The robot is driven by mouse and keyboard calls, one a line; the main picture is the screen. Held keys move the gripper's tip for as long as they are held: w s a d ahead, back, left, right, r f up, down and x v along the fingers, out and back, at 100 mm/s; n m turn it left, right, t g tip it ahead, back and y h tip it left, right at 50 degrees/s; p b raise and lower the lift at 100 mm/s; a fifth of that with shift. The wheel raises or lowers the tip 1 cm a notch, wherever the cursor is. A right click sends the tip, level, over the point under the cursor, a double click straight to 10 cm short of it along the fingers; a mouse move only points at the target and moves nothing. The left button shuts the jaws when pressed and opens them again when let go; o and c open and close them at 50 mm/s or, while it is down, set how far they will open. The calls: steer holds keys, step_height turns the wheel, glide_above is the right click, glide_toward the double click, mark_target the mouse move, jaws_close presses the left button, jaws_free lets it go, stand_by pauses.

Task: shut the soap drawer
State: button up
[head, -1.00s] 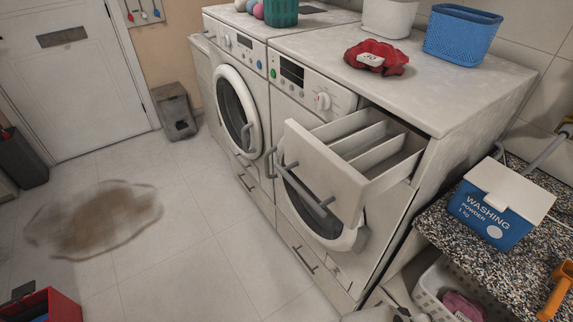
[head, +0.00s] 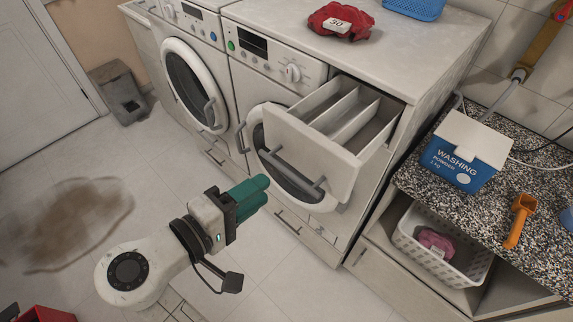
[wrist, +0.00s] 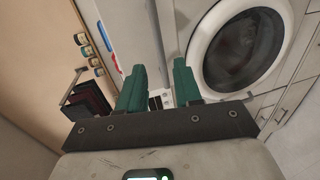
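The soap drawer (head: 318,153) is pulled well out of the upper right of the front of the right-hand washing machine (head: 240,95). Its white front has a grey bar handle (head: 293,174), and long compartments show behind it, with no contents that I can make out. My gripper (head: 260,188) with teal fingers is in front of the machine, to the left of the drawer front in the head view and apart from it in the picture. In the wrist view my gripper (wrist: 158,78) is open and empty, its two fingers apart. The drawer cannot be made out there.
A speckled counter (head: 407,182) at the right holds a washing powder box (head: 460,160) and an orange scoop (head: 519,218). A white basket (head: 478,262) stands below it. A red cloth (head: 340,22) lies on the machine top.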

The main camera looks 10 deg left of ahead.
mark_target(288, 170)
steer(key=p+x, duration=0.1)
steer(key=x, duration=0.7)
steer(key=shift+w+d+f+p, duration=0.1)
steer(key=shift+w+d+p, duration=0.1)
steer(key=shift+p, duration=0.1)
steer(key=shift+c, duration=0.3)
jaws_close()
